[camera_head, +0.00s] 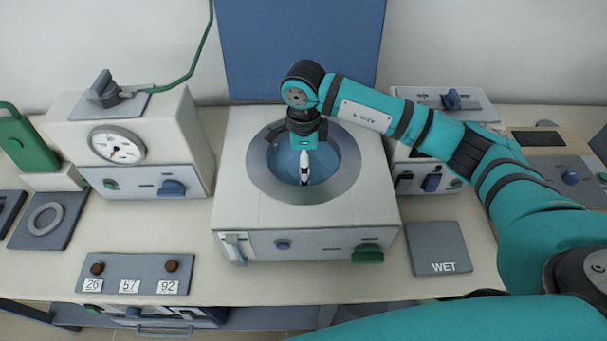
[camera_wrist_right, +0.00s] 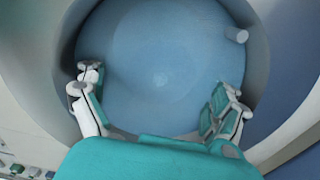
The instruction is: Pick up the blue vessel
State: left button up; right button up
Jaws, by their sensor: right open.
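My right gripper (camera_head: 305,172) points down into the round grey-rimmed opening of the white machine (camera_head: 235,205) in the middle of the table. The opening has a blue, bowl-like interior (camera_head: 338,163); I cannot tell whether this is the blue vessel itself or the machine's lining. In the right wrist view, my gripper (camera_wrist_right: 157,92) is open, its fingers spread over the smooth blue interior (camera_wrist_right: 160,65) with nothing between them. A small blue-grey cylinder (camera_wrist_right: 236,35) sits at the upper right, near the inner wall. My left gripper is not in view.
A dial instrument (camera_head: 117,146) stands left; a grey panel with labels 26, 57, 92 (camera_head: 136,273) lies in front. Right are a grey WET pad (camera_head: 438,247) and more instruments behind my arm. A blue panel (camera_head: 300,45) stands behind. Table between the panel and machine is clear.

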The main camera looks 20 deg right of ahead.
notch_tip(320, 180, down, 2)
jog(key=shift+f, duration=0.1)
jog(key=shift+w, duration=0.1)
jog(key=c, duration=1.7)
